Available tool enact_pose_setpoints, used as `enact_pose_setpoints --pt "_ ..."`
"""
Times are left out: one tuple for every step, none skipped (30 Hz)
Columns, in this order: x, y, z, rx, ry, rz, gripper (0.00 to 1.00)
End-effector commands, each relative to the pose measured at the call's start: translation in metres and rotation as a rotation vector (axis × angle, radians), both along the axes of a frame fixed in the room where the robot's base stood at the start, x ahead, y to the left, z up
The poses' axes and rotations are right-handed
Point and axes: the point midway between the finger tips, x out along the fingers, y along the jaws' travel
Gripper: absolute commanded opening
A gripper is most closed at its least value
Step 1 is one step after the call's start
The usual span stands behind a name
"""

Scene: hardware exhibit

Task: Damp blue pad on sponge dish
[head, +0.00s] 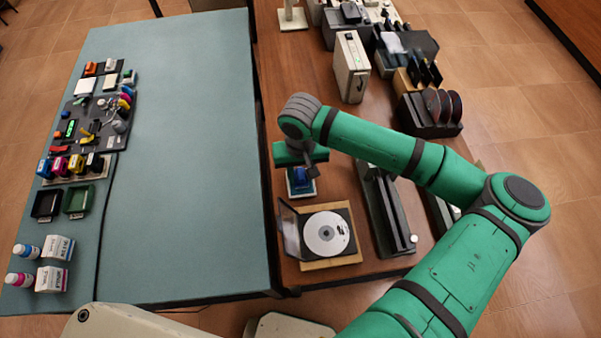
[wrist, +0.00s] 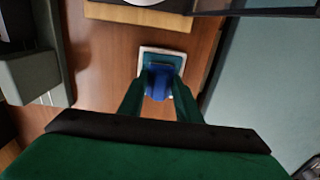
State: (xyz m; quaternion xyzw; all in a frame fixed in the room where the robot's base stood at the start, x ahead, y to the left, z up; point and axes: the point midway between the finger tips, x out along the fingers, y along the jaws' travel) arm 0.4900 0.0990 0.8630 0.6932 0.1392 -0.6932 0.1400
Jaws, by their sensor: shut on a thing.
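The blue pad (wrist: 159,83) is between the two fingers of my gripper (wrist: 160,92), which is shut on it. In the head view the blue pad (head: 301,176) shows just below my gripper (head: 304,170). The sponge dish (wrist: 174,52), a small square with a pale rim and teal inside, lies under the pad on the wooden table. It also shows in the head view (head: 300,193). The pad is over the dish; I cannot tell whether they touch. The fingers and pad hide part of the dish.
An open disc case with a disc (head: 326,233) sits close to the dish. A dark long rail device (head: 386,210) stands to its right. A white box (head: 350,67) stands farther back. The teal table (head: 190,150) at left has a wide clear area.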

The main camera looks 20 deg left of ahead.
Motion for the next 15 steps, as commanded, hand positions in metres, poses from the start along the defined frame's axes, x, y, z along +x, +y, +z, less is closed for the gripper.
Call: enact_pose_setpoints --pt "0.0000 0.0001 -0.0006 0.000 0.000 0.000 0.13" --pt "-0.0001 0.0003 -0.0009 0.000 0.000 0.001 0.13" --pt "-0.0001 0.0003 -0.0013 0.000 0.000 0.001 0.13" --pt "0.0000 0.0003 -0.0016 0.000 0.000 0.001 0.13" --pt "0.0000 0.0003 -0.0019 0.000 0.000 0.001 0.13" --pt "0.0000 0.0003 -0.0023 0.000 0.000 0.001 0.13" --pt "0.0000 0.0003 -0.0026 0.000 0.000 0.001 0.13" --pt "0.0000 0.0003 -0.0030 0.000 0.000 0.001 0.13" --pt "0.0000 0.0003 -0.0034 0.000 0.000 0.001 0.13" --pt "0.0000 0.0003 -0.0037 0.000 0.000 0.001 0.13" --pt "0.0001 0.0003 -0.0040 0.000 0.000 0.001 0.13" --pt "0.0001 0.0003 -0.0044 0.000 0.000 0.001 0.13" --pt "0.0001 0.0003 -0.0047 0.000 0.000 0.001 0.13" --pt "0.0001 0.0003 -0.0050 0.000 0.000 0.001 0.13" --pt "0.0001 0.0003 -0.0054 0.000 0.000 0.001 0.13"
